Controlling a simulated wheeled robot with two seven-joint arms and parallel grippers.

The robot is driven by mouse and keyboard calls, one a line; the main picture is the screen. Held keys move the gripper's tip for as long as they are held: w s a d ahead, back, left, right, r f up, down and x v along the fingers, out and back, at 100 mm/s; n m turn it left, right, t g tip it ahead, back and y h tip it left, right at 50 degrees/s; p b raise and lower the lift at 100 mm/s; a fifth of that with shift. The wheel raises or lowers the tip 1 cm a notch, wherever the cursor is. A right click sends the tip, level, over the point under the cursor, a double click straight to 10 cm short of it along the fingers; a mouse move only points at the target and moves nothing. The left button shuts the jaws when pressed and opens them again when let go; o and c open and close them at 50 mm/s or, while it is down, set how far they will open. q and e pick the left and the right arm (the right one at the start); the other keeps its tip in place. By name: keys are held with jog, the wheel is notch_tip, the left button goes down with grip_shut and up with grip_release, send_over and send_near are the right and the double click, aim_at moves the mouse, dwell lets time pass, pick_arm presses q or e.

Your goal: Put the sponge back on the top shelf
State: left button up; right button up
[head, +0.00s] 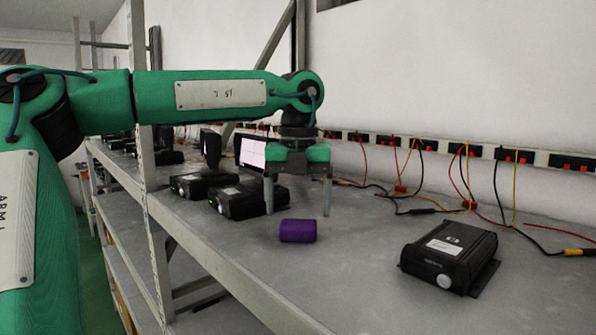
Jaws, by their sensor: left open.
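The sponge (298,231) is a small purple block lying on the grey rack shelf (350,280), near the middle of the head view. My left gripper (298,213) points down above and just behind the sponge in the picture. Its two fingers are spread apart, with nothing seen between them. The sponge appears just below the fingertips; I cannot tell the exact gap in depth. My right gripper is not in view. I cannot tell whether this shelf is the top one.
A black box with a silver knob (450,257) sits to the right of the sponge. More black boxes (240,198) stand to the left, behind the gripper. Loose wires and sockets (465,150) run along the back wall. A metal rack post (150,190) rises at the left.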

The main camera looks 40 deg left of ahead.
aim_at(299, 221)
pick_arm(q)
notch_tip(299, 221, up, 9)
jog(key=b, duration=0.2)
jog(key=shift+r, duration=0.15)
dwell(0.6)
